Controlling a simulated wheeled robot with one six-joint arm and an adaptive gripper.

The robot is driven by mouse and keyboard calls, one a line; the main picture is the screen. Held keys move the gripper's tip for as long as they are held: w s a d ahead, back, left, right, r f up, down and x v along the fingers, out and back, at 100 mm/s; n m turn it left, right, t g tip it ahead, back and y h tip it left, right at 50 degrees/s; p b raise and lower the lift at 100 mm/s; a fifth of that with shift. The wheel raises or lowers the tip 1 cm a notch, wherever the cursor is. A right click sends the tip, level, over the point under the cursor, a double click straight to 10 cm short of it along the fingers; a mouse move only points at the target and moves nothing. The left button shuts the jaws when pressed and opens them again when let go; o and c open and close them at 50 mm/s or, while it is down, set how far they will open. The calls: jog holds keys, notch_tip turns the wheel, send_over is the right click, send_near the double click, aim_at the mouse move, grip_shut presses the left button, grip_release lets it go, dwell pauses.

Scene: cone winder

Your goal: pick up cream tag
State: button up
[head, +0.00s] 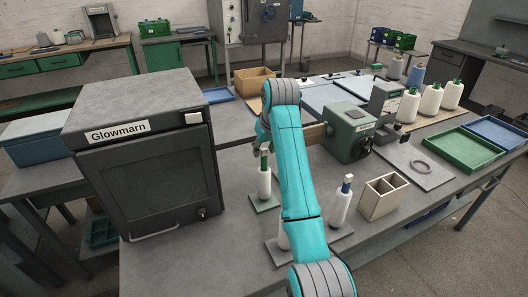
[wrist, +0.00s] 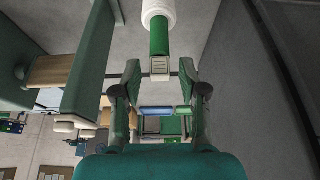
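The cream tag (wrist: 160,68) sits at the end of the green top of a white cone (wrist: 158,14) in the wrist view. My gripper (wrist: 160,72) is open, with one finger on each side of the tag and a visible gap on both sides. In the head view my gripper (head: 262,132) is partly hidden by my arm, just above the tag.
A dark Glowmarn cabinet (head: 150,180) stands close at the left. A green winder machine (head: 348,132) is to the right. A blue-topped cone (head: 340,208) and a divided cream box (head: 383,197) stand at the front right. Another cone is mostly hidden behind my arm.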

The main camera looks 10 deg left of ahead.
aim_at(265, 150)
jog(key=c, duration=0.4)
jog(key=shift+c, duration=0.2)
notch_tip(265, 150, up, 13)
dwell(0.8)
